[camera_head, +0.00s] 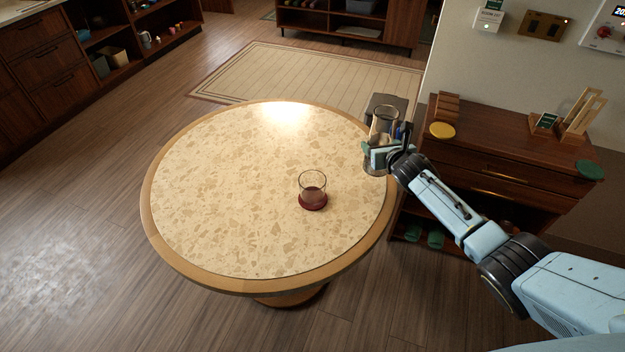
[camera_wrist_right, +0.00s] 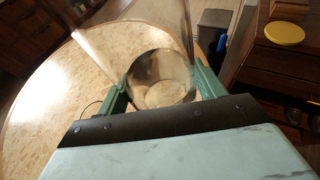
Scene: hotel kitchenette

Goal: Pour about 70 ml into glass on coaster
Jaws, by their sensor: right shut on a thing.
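A clear glass (camera_head: 313,183) stands upright on a dark red round coaster (camera_head: 313,204), right of the middle of the round table. Its lower part looks dark brownish red; I cannot tell whether this is liquid or the coaster seen through it. My right gripper (camera_head: 379,154) is shut on a clear vessel (camera_head: 384,122), held roughly upright by the table's right edge, to the right of and farther back than the glass. In the right wrist view the vessel (camera_wrist_right: 160,75) sits between the green fingers (camera_wrist_right: 160,88); its contents are unclear. My left gripper is not in view.
The round table (camera_head: 230,200) has a speckled top and wooden rim, otherwise clear. A wooden cabinet (camera_head: 490,165) stands to the right, with a yellow disc (camera_head: 442,130) and wooden stands on it. A dark grey bin (camera_wrist_right: 213,27) is behind the held vessel.

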